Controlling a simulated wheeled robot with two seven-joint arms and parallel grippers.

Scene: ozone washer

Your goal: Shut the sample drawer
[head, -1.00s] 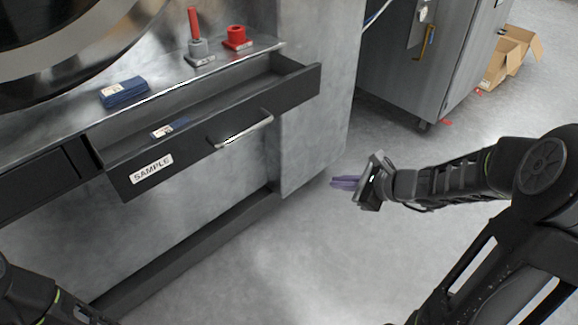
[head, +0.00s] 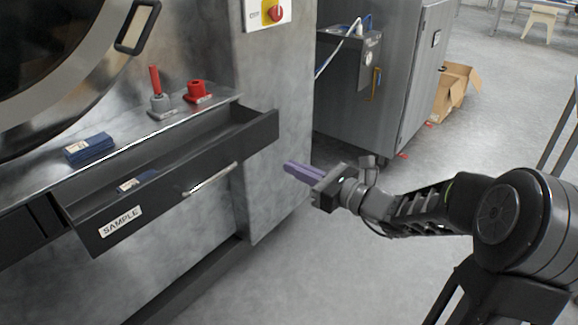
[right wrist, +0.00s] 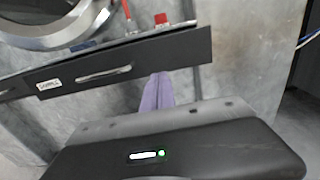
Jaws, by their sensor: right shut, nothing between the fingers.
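The sample drawer (head: 165,190) is pulled open from the steel machine, with a white SAMPLE label and a bar handle (head: 210,179) on its dark front. A folded blue cloth with a pale tag (head: 137,182) lies inside it. The drawer front also shows in the right wrist view (right wrist: 165,60). My right gripper (head: 290,168) has purple fingers that are shut and empty. It is to the right of the drawer, apart from the handle in the head view. In the right wrist view its fingers (right wrist: 157,90) point toward the drawer front, below its right part. My left gripper is out of view.
A stack of blue cloths (head: 90,148), a grey holder with a red handle (head: 159,103) and a red part (head: 198,91) stand on the ledge above the drawer. A grey cabinet (head: 410,70) and a cardboard box (head: 452,92) are behind.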

